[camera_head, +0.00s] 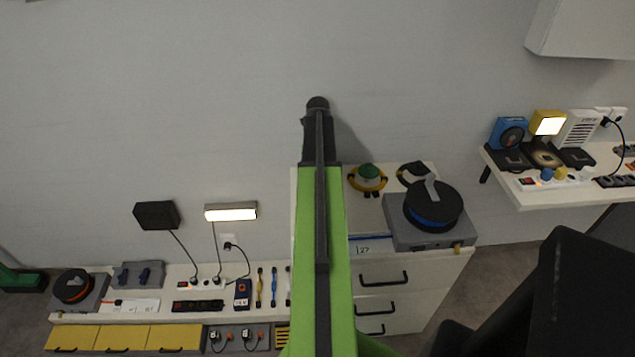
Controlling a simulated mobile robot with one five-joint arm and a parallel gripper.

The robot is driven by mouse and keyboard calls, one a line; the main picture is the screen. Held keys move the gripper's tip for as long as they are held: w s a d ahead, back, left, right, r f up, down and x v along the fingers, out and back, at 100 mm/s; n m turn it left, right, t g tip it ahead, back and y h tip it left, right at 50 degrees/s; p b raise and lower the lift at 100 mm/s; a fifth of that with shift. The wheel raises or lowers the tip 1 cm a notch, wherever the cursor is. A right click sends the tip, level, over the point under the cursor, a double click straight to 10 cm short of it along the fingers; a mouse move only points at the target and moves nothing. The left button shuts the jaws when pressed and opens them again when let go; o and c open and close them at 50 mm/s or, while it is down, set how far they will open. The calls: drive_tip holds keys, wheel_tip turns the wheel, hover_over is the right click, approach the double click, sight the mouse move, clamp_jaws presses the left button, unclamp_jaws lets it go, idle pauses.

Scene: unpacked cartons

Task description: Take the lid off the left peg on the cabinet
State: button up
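The white cabinet (387,275) stands right of centre, with several black-handled drawers. I cannot tell which of these is the lid, and no bare peg shows clearly. My green arm rises through the middle of the view and covers the cabinet's left part. No gripper fingers can be made out, so I cannot see my gripper or anything in it.
A black disc with a blue edge (433,205) sits on a grey box at the cabinet's front right. A loaded wall shelf (530,197) is at right. A long low bench (140,311) with sockets and tools lies left. A lit lamp (231,213) hangs above it.

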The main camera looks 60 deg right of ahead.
drive_tip(key=c, duration=1.4)
drive_tip(key=shift+r+p, duration=0.45)
drive_tip(key=shift+p, duration=0.25)
wheel_tip(320, 180, up, 4)
drive_tip(key=p, duration=0.4)
drive_tip(key=s+a+r+p, duration=0.2)
drive_tip(key=s+r+p, duration=0.4)
drive_tip(key=s, duration=0.5)
drive_tip(key=shift+s, duration=0.25)
